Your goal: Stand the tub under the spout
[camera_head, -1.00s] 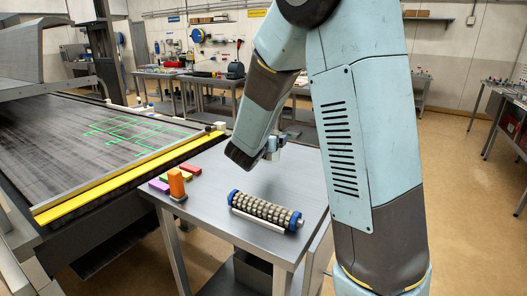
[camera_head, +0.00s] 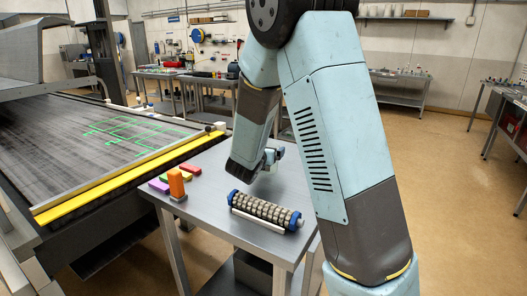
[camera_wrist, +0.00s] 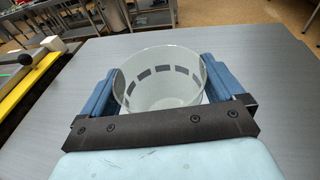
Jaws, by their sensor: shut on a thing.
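The tub (camera_wrist: 160,98) is a clear, open-topped cup with a band of grey dashes around its wall. In the wrist view it is upright between the two blue fingers of my gripper (camera_wrist: 162,80), which is shut on it from both sides. In the head view my gripper (camera_head: 270,157) is over the far part of the grey table, and the tub is too small and covered there to make out clearly. Whether its base touches the table cannot be told. I cannot pick out a spout in either view.
On the grey table (camera_head: 215,205) lie a blue-ended roller (camera_head: 264,211) and several coloured blocks, one orange (camera_head: 177,183) and upright. A conveyor (camera_head: 90,135) with a yellow edge runs at left, under a grey hood (camera_head: 45,45). The table around the tub looks clear.

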